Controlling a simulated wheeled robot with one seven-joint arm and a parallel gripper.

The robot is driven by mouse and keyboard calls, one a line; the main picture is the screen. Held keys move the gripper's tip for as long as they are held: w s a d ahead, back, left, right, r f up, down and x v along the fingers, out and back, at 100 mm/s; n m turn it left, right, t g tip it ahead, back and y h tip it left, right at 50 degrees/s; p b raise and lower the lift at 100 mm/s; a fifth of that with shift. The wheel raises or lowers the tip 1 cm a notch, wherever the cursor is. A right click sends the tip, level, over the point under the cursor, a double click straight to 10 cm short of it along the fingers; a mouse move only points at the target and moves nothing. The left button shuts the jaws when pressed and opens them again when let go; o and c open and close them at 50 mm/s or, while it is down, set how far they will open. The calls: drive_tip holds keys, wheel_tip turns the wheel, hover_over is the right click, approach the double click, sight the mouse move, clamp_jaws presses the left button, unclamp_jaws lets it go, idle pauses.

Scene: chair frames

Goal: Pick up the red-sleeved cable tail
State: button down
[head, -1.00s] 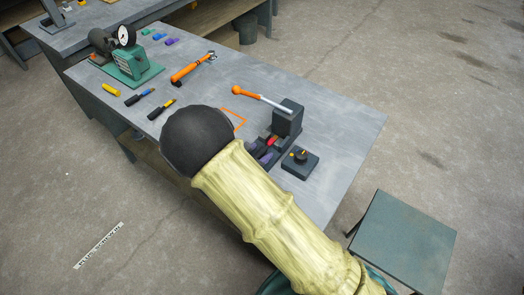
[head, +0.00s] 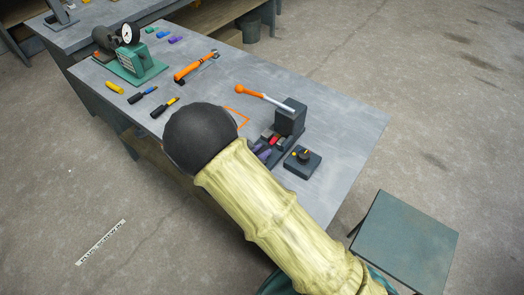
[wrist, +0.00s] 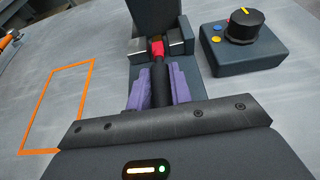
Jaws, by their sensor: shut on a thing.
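The red-sleeved cable tail (wrist: 160,84) is a black rod with a red sleeve at its far end, seen in the wrist view. The sleeve lies between two grey metal blocks at the foot of a dark upright block. My gripper (wrist: 158,78) has purple fingers, one on each side of the black part, and is shut on it. In the head view the red sleeve (head: 275,140) shows just beyond my arm, and most of my gripper is hidden behind the arm.
The dark block (head: 290,117) carries an orange-knobbed lever (head: 262,97). A control box with a dial (head: 302,162) stands close to its right. An orange outlined rectangle (wrist: 60,105) lies left on the bench. Other cable tails, an orange tool (head: 193,68) and a green gauge fixture (head: 135,62) lie farther back.

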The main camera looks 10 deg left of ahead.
sight(261, 151)
wheel_tip(261, 151, up, 18)
drive_tip(key=p, duration=0.1)
drive_tip(key=shift+f, duration=0.1)
idle(0.6)
